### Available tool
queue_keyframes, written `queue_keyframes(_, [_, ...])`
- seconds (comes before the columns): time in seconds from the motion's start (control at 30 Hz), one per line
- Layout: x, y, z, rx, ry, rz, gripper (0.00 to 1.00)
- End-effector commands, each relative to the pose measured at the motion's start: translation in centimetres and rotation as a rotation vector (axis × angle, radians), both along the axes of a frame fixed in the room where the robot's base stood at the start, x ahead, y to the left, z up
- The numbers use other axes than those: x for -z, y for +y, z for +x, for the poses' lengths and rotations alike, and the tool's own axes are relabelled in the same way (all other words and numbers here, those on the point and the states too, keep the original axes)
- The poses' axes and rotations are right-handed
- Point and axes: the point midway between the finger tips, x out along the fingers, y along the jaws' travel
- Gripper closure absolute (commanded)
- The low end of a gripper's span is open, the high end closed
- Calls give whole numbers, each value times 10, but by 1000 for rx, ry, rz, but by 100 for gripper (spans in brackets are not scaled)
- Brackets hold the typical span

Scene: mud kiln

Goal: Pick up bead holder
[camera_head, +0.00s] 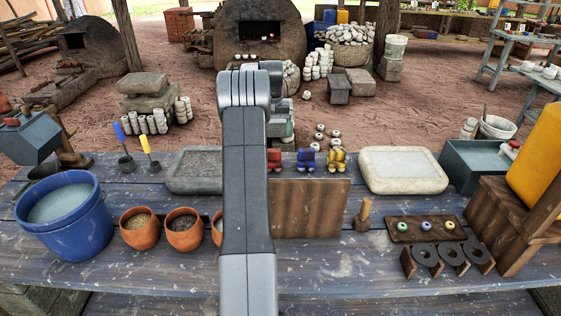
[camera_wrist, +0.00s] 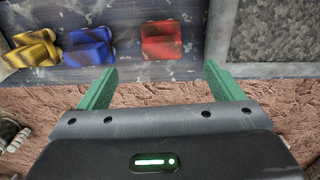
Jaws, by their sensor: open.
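The likely bead holder is a small dark wooden board (camera_head: 400,237) with a green, a blue and a yellow bead on it. It lies at the right of the table in the head view and is outside the wrist view. My gripper (camera_wrist: 163,85) is open in the wrist view, its two green fingers apart with nothing between them. It is over the table's far edge, near the red piece (camera_wrist: 162,42), well to the left of the board. In the head view my arm hides most of the gripper.
Blue (camera_head: 306,160) and yellow (camera_head: 338,160) pieces stand behind a wooden block (camera_head: 310,210). Stone slabs (camera_head: 402,170) lie on both sides. Dark ring-holed stands (camera_head: 447,258) sit right in front of the board; a wooden stamp (camera_head: 363,215) stands left of it. A blue bucket (camera_head: 65,210) is far left.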

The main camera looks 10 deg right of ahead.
Motion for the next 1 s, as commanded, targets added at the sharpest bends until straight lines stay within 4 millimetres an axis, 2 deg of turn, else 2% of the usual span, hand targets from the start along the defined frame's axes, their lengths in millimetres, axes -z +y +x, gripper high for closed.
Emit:
queue_keyframes(0.1, [26,0,-1,1,5,1,13])
queue_keyframes(0.3, [59,0,0,3,3,0,13])
queue_keyframes(0.57, [78,0,1,3,4,1,13])
queue_keyframes(0.8, [113,1,4,4,3,0,13])
queue_keyframes(1.0, [121,1,5,4,0,0,13])
